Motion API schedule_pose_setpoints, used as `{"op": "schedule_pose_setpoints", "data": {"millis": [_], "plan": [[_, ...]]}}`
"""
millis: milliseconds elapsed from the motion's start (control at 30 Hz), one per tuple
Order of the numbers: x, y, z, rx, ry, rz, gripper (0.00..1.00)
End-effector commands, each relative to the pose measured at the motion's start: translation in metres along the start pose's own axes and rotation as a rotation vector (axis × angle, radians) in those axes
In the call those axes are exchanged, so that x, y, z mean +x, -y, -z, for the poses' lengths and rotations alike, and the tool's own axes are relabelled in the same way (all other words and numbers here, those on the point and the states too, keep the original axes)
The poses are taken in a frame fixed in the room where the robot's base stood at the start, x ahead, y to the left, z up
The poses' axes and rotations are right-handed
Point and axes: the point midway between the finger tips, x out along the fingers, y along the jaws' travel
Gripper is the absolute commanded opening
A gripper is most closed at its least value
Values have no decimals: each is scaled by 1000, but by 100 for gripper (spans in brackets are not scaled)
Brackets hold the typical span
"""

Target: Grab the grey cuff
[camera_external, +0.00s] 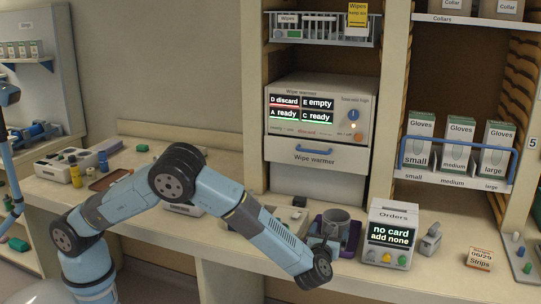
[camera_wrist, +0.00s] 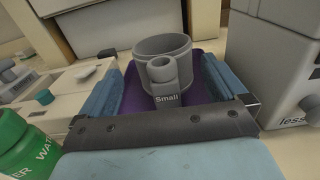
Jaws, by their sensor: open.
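The grey cuff (camera_external: 337,217) is a round, open-topped ring in a dark purple tray (camera_external: 353,238) on the counter. In the wrist view the cuff (camera_wrist: 160,50) stands upright with a tube-like stub facing me and a tag reading "Small". The purple tray (camera_wrist: 210,53) shows behind and around it. My gripper (camera_external: 324,244) is at the near side of the tray. In the wrist view my gripper (camera_wrist: 163,75) is open, with a blue finger on each side of the cuff's near part. I cannot tell whether either finger touches it. The cuff's lower part is partly hidden.
The Orders box (camera_external: 390,235), reading "no card add none", stands close right of the tray. A pale device (camera_external: 277,229) sits close left. The wipe warmer (camera_external: 318,130) is behind, above the counter. A green water bottle (camera_wrist: 18,140) shows at lower left.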

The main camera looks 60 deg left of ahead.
Motion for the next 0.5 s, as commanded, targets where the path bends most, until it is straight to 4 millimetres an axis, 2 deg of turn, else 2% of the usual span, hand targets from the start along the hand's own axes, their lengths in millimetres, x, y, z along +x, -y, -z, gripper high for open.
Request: {"op": "schedule_pose_setpoints", "data": {"millis": [400, 500], "plan": [[47, 2, 0, -2, -1, -2, 98], [51, 2, -1, -2, -1, -1, 98]]}}
